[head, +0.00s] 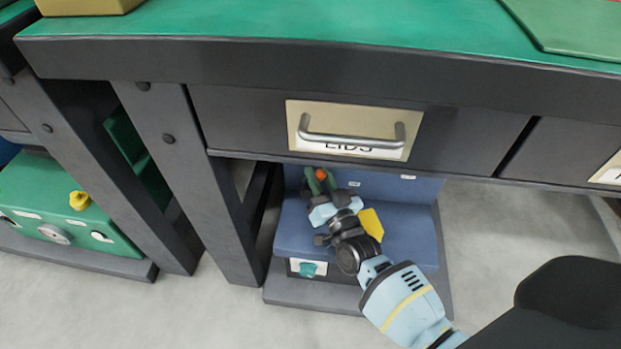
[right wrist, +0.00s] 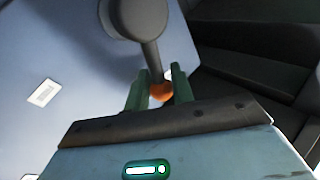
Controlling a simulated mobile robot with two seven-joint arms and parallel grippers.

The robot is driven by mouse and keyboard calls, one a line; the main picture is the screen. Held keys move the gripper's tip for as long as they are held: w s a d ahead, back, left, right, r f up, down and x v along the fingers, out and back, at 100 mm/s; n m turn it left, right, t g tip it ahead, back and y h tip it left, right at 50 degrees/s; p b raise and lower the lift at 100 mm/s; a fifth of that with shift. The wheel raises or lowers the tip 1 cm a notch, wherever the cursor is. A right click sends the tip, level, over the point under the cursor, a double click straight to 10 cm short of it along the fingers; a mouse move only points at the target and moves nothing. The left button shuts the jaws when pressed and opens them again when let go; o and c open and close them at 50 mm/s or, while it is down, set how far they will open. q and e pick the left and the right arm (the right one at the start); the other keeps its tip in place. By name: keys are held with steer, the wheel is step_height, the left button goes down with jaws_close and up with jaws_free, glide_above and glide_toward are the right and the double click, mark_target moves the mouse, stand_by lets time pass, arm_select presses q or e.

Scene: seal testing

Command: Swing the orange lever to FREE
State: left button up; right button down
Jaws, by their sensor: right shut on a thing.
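The orange lever tip (head: 321,174) is a small ball near the upper back of a blue machine (head: 410,235) under the bench. In the right wrist view the orange ball (right wrist: 160,91) sits at the end of a dark grey lever arm (right wrist: 150,50), which runs from a round hub (right wrist: 138,14). My right gripper (head: 320,181) reaches in under the drawer, and its green fingers are shut on the ball, one on each side. White labels (head: 354,184) show on the machine, too small to read. My left gripper is out of view.
A drawer with a metal handle (head: 352,139) hangs just above my right gripper. A bench leg (head: 190,180) stands to the left. The blue machine has a yellow part (head: 371,224) beside my wrist and a teal knob (head: 308,269) low in front. Floor is bare to the right.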

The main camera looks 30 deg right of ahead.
steer(key=shift+s+d+f+m+t+h+b, duration=0.2)
steer(key=shift+m+b, duration=0.1)
steer(key=shift+m, duration=0.15)
steer(key=shift+s+d+f+m+t+h+b, duration=0.1)
steer(key=shift+d+m+t+b, duration=0.15)
steer(key=shift+m, duration=0.2)
steer(key=shift+a, duration=0.1)
steer(key=c, duration=1.6)
jaws_free()
steer(key=shift+r, duration=0.1)
steer(key=shift+o, duration=0.2)
steer(key=s+p, duration=0.5)
steer(key=s, duration=0.8)
steer(key=shift+a+f+p, duration=0.2)
steer(key=shift+a+p, duration=0.15)
steer(key=shift+a, duration=0.05)
